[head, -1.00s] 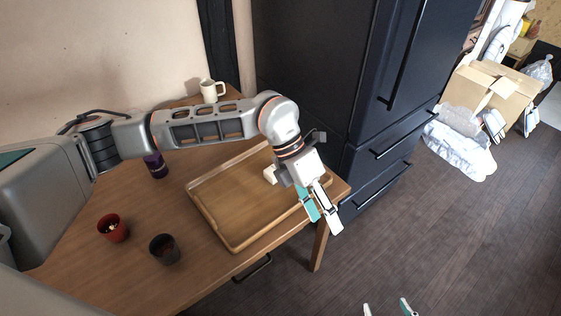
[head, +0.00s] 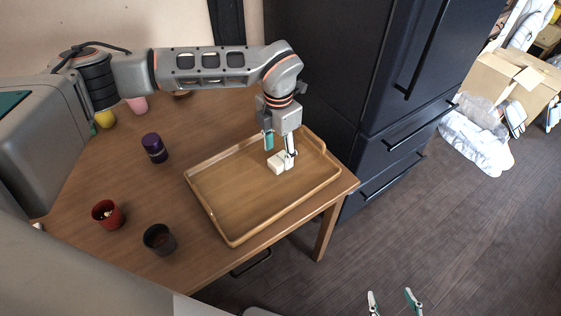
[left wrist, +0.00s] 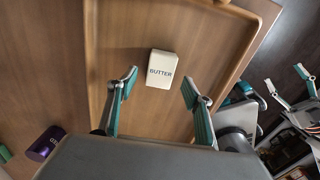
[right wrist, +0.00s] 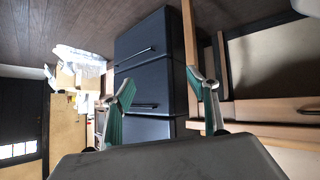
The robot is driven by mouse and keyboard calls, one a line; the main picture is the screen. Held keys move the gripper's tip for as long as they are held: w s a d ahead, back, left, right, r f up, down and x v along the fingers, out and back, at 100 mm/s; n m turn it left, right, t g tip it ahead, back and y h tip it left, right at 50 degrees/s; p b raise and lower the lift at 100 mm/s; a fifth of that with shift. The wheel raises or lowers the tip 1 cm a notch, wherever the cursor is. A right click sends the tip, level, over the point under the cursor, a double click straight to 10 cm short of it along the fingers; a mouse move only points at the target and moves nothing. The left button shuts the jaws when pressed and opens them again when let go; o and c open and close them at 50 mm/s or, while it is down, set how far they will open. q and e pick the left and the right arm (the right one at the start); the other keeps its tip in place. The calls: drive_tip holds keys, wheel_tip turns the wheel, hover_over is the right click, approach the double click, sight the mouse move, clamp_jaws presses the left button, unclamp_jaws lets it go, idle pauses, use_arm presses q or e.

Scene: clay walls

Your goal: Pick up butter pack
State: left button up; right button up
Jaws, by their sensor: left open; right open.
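The butter pack (left wrist: 161,69) is a small cream block with "BUTTER" on its top. It lies in the wooden tray (head: 232,236) on the table. In the head view the butter pack (head: 276,165) is partly hidden by my left gripper (head: 279,150). My left gripper is open and points down over the tray. In the left wrist view the pack lies just ahead of and between its open fingertips (left wrist: 160,84), with nothing held. My right gripper (head: 393,296) is open and empty, low beyond the table's front edge; its fingers also show in the right wrist view (right wrist: 166,88).
A purple cup (head: 154,147), a red cup (head: 107,214) and a dark cup (head: 159,239) stand on the table left of the tray. A dark fridge (head: 335,75) rises behind the table's right end. A cardboard box (head: 510,80) sits on the floor at right.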

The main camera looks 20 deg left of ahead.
sight(280, 162)
use_arm(q)
wheel_tip(280, 162, down, 2)
drive_tip(key=shift+f, duration=0.2)
drive_tip(key=shift+c, duration=1.1)
drive_tip(key=c, duration=1)
drive_tip(key=shift+c, duration=0.2)
use_arm(e)
drive_tip(key=shift+w+r, duration=0.25)
drive_tip(key=shift+w, duration=0.35)
use_arm(q)
drive_tip(key=shift+r, duration=0.1)
use_arm(e)
drive_tip(key=shift+s+f, duration=0.1)
drive_tip(key=shift+s, duration=0.1)
